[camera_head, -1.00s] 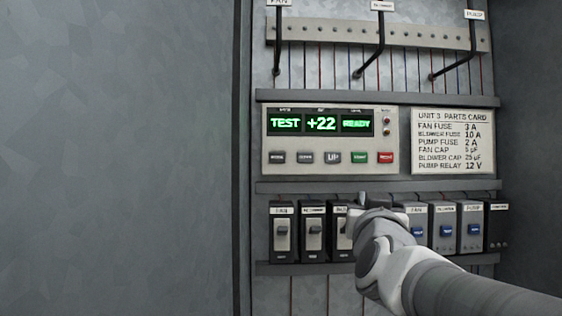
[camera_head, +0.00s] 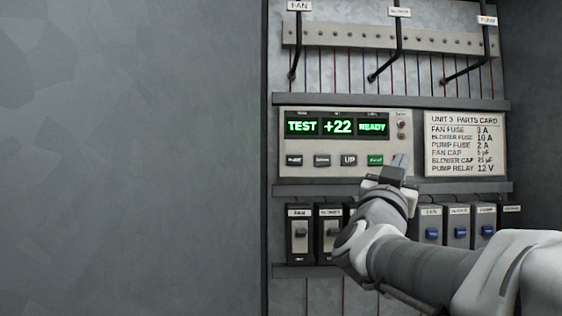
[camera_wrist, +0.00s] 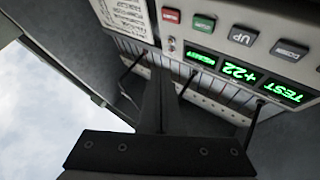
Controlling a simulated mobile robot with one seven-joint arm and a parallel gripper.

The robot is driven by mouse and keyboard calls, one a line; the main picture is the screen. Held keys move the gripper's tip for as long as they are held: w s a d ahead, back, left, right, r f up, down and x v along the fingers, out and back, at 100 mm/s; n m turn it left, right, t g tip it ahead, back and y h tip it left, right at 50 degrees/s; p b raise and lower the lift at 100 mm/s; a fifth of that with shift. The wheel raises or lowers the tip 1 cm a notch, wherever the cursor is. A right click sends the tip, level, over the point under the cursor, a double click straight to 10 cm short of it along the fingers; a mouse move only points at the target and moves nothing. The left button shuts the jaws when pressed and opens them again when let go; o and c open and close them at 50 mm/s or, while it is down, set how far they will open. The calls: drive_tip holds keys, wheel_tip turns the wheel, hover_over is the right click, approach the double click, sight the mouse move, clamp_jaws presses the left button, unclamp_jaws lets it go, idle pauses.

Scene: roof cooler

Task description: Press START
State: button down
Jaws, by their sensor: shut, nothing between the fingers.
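The control panel (camera_head: 290,150) shows green displays reading TEST, +22 and READY. Below them is a row of buttons. The green button (camera_head: 375,160) is near the right end; its label is too blurred to read surely. My gripper (camera_head: 397,166) is shut and empty, in front of the panel just right of the green button, and mostly hides the red button there. In the wrist view the panel appears upside down, with the green button (camera_wrist: 204,23) and red button (camera_wrist: 171,16) beyond my shut fingers (camera_wrist: 160,85). I cannot tell whether the fingers touch the panel.
A parts card (camera_head: 465,145) is right of the panel. A shelf rail (camera_head: 310,190) runs below it, with breakers (camera_head: 300,235) and blue-switched modules (camera_head: 458,230) underneath. Black levers (camera_head: 385,62) hang above. A bare grey wall (camera_head: 130,150) fills the left.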

sight(380, 164)
drive_tip(key=shift+w+p, duration=1.35)
drive_tip(key=shift+w, duration=3)
drive_tip(key=shift+w, duration=0.1)
drive_tip(key=shift+w, duration=0.35)
